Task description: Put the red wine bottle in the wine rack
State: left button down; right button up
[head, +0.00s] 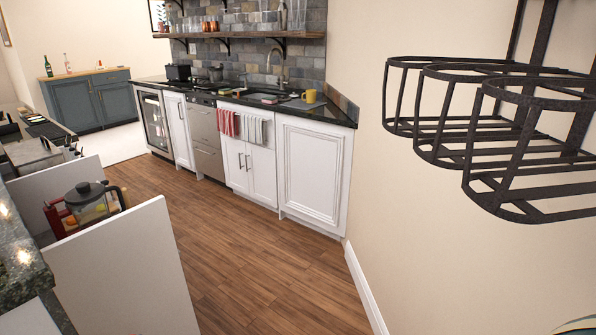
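A dark metal rack with curved, open baskets (470,150) is mounted on the beige wall at the right, close to me. It looks like the wine rack, and the visible baskets are empty. Far off at the left, a dark green bottle (47,67) and a paler bottle with red on it (67,64) stand upright on a blue cabinet. They are too small to tell whether either is the red wine bottle. Neither of my grippers is in view.
The blue cabinet (92,103) stands at the back left. A white counter run with a dark top (330,115) lines the back wall. The wooden floor (235,265) between is clear.

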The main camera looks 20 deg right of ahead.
aim_at(449, 151)
jog(key=k+l+z, duration=0.1)
jog(key=z, duration=0.3)
jog(key=k+l+z, duration=0.15)
jog(key=z, duration=0.25)
jog(key=k+l+z, duration=0.2)
jog(key=l+z, duration=0.2)
jog(key=l, duration=0.2)
jog(key=k+l, duration=0.15)
jog(key=l, duration=0.2)
jog(key=k+l+z, duration=0.1)
jog(key=l, duration=0.25)
jog(key=k+l, duration=0.1)
jog(key=l, duration=0.25)
